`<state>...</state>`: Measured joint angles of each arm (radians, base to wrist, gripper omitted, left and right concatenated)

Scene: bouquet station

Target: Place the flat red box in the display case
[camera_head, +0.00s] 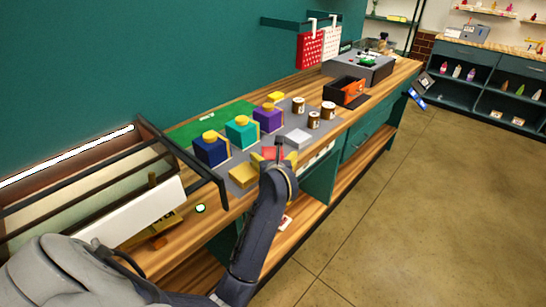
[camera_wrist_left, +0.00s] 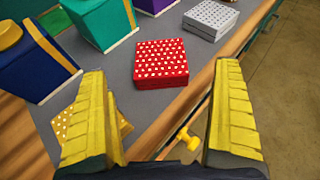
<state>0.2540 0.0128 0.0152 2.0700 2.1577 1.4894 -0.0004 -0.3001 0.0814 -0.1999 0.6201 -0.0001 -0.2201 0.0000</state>
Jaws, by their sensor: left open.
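The flat red box (camera_wrist_left: 161,64) with white dots lies on a grey mat, ahead of and between my left gripper's fingers in the left wrist view. In the head view only part of the red box (camera_head: 269,153) shows beside the gripper. My left gripper (camera_head: 276,160) is open, with yellow finger pads, and nothing is held between them. A black-framed case with a slanted front (camera_head: 181,151), which may be the display case, stands at the left, partly hidden by my arm. My right gripper does not show.
A flat gold box (camera_head: 242,175) and a flat silver box (camera_head: 298,139) lie near the red one. Blue (camera_head: 211,152), teal (camera_head: 241,133) and purple (camera_head: 268,118) boxes stand behind. Brown jars (camera_head: 313,120) stand farther right. The counter's front edge is close to the gripper.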

